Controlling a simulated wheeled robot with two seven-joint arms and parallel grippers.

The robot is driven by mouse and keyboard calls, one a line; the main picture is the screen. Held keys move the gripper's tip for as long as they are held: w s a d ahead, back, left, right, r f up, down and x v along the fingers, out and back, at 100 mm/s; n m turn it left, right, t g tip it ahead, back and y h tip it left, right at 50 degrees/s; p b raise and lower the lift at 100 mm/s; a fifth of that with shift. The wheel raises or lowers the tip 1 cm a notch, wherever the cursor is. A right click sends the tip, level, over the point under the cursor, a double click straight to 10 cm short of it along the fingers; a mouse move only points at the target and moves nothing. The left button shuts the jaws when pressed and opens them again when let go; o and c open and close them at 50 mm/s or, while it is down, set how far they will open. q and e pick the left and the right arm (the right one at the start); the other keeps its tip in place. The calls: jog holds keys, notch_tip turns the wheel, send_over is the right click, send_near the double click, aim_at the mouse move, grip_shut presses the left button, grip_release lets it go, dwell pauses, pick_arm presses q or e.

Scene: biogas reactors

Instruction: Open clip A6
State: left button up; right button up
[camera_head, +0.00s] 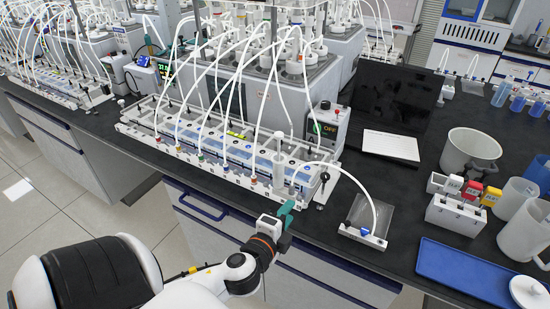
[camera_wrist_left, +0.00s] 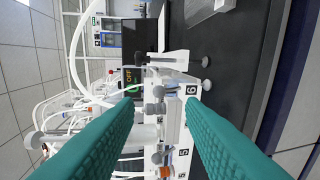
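The long white tube rack (camera_head: 215,160) stands along the front of the black bench, with white tubes rising from it. In the left wrist view its end position carries a label reading 6 (camera_wrist_left: 192,90), with small grey and blue clip parts (camera_wrist_left: 172,90) beside it. Whether that clip is open or shut is too small to tell. My left gripper (camera_head: 287,212) is at the bench's front edge, just in front of the rack's right end. Its teal fingers (camera_wrist_left: 160,103) are apart, with nothing held, and the position 6 area shows between and beyond them. My right gripper is out of view.
A control box reading OFF (camera_head: 326,129) stands behind the rack's right end. A clear tray with a tube and blue clip (camera_head: 367,232) lies to the right. Further right are a white bottle holder (camera_head: 456,213), beakers and a blue tray (camera_head: 468,271).

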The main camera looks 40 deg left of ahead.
pick_arm(q)
jog(key=b+v, duration=0.1)
jog(key=v, duration=0.6)
jog(key=shift+b, duration=0.35)
jog(key=shift+s+d, duration=0.1)
jog(key=shift+s, duration=0.05)
